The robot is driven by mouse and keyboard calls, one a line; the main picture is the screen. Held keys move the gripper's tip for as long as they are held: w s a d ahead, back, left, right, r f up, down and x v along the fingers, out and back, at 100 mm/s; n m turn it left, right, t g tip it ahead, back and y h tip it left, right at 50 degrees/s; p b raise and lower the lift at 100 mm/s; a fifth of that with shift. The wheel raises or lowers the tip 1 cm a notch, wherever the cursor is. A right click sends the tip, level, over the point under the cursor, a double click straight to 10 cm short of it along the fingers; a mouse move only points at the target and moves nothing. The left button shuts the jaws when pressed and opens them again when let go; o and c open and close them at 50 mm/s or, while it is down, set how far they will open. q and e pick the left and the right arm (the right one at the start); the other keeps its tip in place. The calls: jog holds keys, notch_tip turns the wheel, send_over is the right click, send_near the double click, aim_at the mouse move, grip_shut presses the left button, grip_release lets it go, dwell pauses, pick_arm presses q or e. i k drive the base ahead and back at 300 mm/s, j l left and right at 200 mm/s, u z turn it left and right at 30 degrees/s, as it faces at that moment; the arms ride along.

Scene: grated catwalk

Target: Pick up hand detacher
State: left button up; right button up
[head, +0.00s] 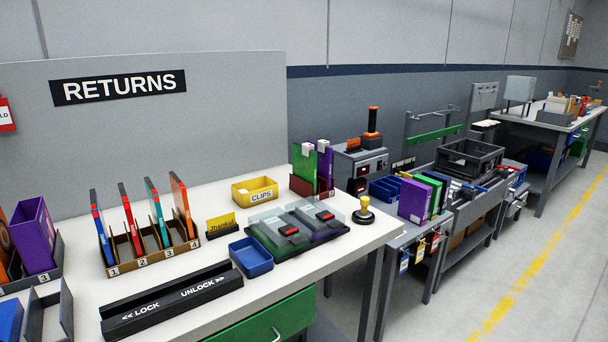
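No object in view is labelled as a hand detacher. Neither of my grippers is in view.
A blue tray (250,257), yellow CLIPS bin (254,190), numbered rack (150,247) and black LOCK/UNLOCK bar (172,300) share the table. Open floor (450,305) lies to the right.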

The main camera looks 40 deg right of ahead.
aim_at(362, 214)
jog(key=z, duration=1.5)
